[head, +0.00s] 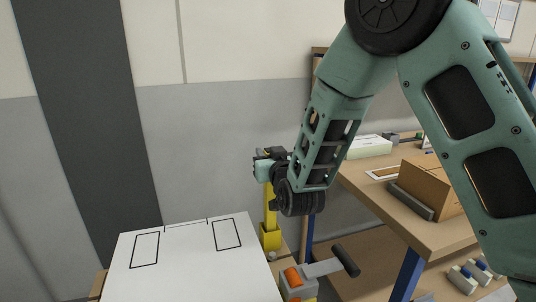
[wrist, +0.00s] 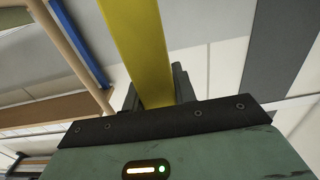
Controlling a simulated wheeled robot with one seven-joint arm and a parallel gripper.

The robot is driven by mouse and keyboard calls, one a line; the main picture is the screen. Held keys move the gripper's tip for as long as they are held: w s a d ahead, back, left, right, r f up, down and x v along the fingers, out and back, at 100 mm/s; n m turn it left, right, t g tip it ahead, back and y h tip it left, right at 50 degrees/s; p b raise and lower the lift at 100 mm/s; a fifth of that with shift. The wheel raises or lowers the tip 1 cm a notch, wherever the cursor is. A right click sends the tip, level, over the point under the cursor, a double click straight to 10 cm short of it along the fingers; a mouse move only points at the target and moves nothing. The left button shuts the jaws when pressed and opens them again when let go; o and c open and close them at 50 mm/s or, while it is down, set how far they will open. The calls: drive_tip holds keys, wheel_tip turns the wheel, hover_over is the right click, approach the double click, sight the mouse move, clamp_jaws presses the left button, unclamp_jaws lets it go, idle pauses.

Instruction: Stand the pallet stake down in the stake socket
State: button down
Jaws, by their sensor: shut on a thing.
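The yellow pallet stake (head: 270,208) hangs upright below my gripper (head: 266,160) in the head view. My gripper is shut on its upper part. In the wrist view the stake (wrist: 138,45) runs from between the jaws (wrist: 157,92) out past the top edge. A wider yellow stake socket (head: 271,238) stands directly under the stake, by the right edge of the white panel. The stake's lower end meets the socket's top in the head view. I cannot tell how far inside it is. The socket is not discernible in the wrist view.
A white panel (head: 190,270) with black outlines lies left of the socket. A grey lever with a dark grip (head: 345,261) and an orange part (head: 292,277) stand in front right. A wooden workbench (head: 400,205) with a cardboard box (head: 432,187) is at right.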

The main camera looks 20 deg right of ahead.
drive_tip(key=shift+f+b, duration=2.6)
drive_tip(key=shift+b, duration=0.25)
idle(0.3)
drive_tip(key=c, duration=1)
unclamp_jaws()
drive_tip(key=shift+c, duration=0.2)
drive_tip(key=s+b, duration=0.2)
drive_tip(key=s, duration=0.6)
